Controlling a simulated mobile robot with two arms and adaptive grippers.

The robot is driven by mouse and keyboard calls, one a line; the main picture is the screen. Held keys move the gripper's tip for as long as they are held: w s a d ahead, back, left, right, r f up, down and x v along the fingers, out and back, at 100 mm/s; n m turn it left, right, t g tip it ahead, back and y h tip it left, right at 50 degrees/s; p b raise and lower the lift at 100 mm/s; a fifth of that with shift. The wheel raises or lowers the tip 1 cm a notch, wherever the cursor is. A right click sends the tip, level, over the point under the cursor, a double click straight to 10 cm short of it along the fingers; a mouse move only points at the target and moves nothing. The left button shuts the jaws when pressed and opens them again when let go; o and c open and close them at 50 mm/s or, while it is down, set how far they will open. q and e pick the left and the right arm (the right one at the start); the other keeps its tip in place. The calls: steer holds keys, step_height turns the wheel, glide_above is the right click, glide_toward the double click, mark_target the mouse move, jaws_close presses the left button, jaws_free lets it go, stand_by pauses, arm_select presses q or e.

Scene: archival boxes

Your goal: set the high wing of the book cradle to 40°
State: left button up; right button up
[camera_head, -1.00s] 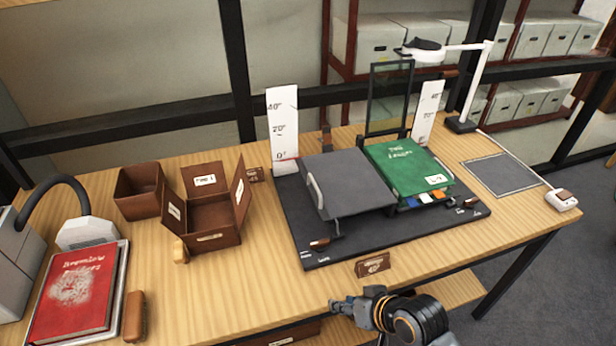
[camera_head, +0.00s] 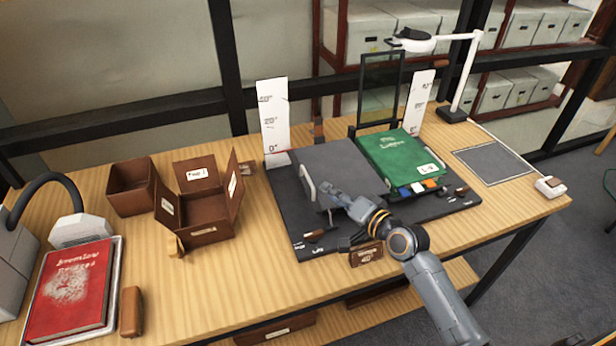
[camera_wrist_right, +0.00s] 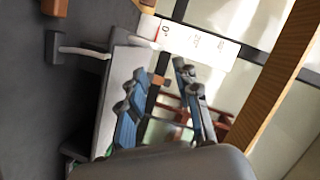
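The book cradle has a dark base (camera_head: 290,225), a bare grey left wing (camera_head: 345,163) with a pale handle (camera_head: 308,184) on its left edge, and a right wing under a green book (camera_head: 400,157). The left scale (camera_head: 272,115) reads 0°, 20°, 40°; in the wrist view its red mark sits by the 0 (camera_wrist_right: 158,31). The left wing lies low. My right gripper (camera_head: 326,192) is over the left wing's front part, just right of the handle. In the wrist view its fingers (camera_wrist_right: 160,105) are apart and empty; the handle (camera_wrist_right: 82,52) is outside them. My left gripper is out of view.
A brown placard (camera_head: 366,254) stands before the cradle under my right arm. Brown boxes (camera_head: 205,205) and a red book (camera_head: 72,287) are at left. A glass panel (camera_head: 381,88) and lamp (camera_head: 465,75) stand behind. A grey mat (camera_head: 492,162) lies at right.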

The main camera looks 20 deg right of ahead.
mark_target(308, 177)
steer(key=x, duration=1.1)
jaws_close()
